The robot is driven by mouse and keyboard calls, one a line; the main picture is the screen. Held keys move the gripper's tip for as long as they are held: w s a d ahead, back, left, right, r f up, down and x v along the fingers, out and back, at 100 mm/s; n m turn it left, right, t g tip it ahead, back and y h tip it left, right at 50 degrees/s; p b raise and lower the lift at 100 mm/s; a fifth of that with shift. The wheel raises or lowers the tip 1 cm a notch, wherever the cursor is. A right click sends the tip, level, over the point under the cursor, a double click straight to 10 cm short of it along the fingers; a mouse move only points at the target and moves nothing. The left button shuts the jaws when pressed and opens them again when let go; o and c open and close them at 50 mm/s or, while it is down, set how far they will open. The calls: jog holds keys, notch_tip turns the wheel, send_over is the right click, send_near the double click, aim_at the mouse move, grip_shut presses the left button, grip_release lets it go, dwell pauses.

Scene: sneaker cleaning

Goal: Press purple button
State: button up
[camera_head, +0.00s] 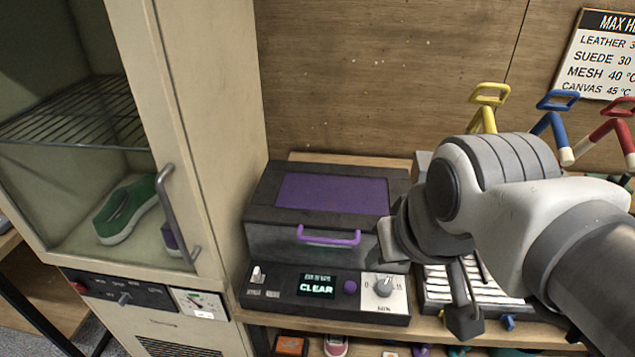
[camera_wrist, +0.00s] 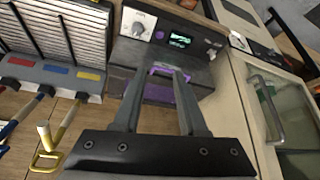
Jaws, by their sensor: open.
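The purple button (camera_head: 350,286) is a small round knob on the front panel of a dark grey box machine, between the lit display (camera_head: 317,286) reading CLEAR and a white dial (camera_head: 384,287). In the wrist view the purple button (camera_wrist: 158,35) shows beyond my fingertips, apart from them. The machine's lid (camera_head: 332,193) has a purple top panel and a purple handle (camera_head: 328,237), and is closed. My gripper (camera_wrist: 160,92) is open and empty, pointing over the lid; the purple handle (camera_wrist: 163,71) appears between its fingers. In the head view my wrist hides the machine's right side.
A cream cabinet (camera_head: 199,111) with a glass door stands left, holding a green shoe (camera_head: 126,210). Yellow (camera_head: 489,94), blue (camera_head: 557,101) and red handled tools stand behind my arm at right. A slatted tray (camera_head: 433,296) lies right of the machine.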

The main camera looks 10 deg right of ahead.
grip_shut()
dwell(1.4)
